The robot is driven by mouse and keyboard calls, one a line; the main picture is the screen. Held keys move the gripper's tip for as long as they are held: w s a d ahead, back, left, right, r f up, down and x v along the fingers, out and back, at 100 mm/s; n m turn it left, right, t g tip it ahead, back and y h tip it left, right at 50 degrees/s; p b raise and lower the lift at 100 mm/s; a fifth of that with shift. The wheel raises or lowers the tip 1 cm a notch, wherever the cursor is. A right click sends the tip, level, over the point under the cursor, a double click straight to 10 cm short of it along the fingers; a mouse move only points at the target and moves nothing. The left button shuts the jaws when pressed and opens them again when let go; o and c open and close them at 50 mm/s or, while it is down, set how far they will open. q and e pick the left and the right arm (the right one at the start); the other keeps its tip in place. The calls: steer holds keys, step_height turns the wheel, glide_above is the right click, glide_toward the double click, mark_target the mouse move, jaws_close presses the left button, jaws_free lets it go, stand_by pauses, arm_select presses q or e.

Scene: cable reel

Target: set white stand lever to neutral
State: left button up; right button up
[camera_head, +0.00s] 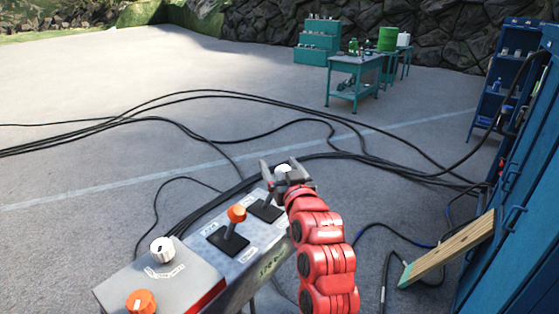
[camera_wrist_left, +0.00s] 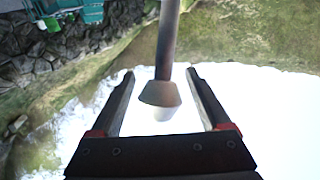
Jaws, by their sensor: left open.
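The white stand lever shows its white knob (camera_head: 284,169) at the far end of the control stand (camera_head: 262,250) in the head view. Its dark shaft (camera_head: 268,204) rises from a black plate. My left gripper (camera_head: 285,165) is at the knob. In the left wrist view the white knob (camera_wrist_left: 160,95) sits between the two spread fingers of my left gripper (camera_wrist_left: 163,78), with a gap on each side. The orange stand lever (camera_head: 236,214) stands nearer on the same stand. My right gripper is not in view.
A grey box with a white dial (camera_head: 162,249) and an orange dial (camera_head: 141,301) is at the stand's near end. Black cables (camera_head: 225,95) cross the ground. A wooden plank (camera_head: 450,248) leans by the blue cabinet (camera_head: 520,210). Teal workbenches (camera_head: 356,64) stand far back.

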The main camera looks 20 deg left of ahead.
arm_select(q)
steer(key=shift+c, duration=0.3)
steer(key=shift+w, duration=0.1)
jaws_close()
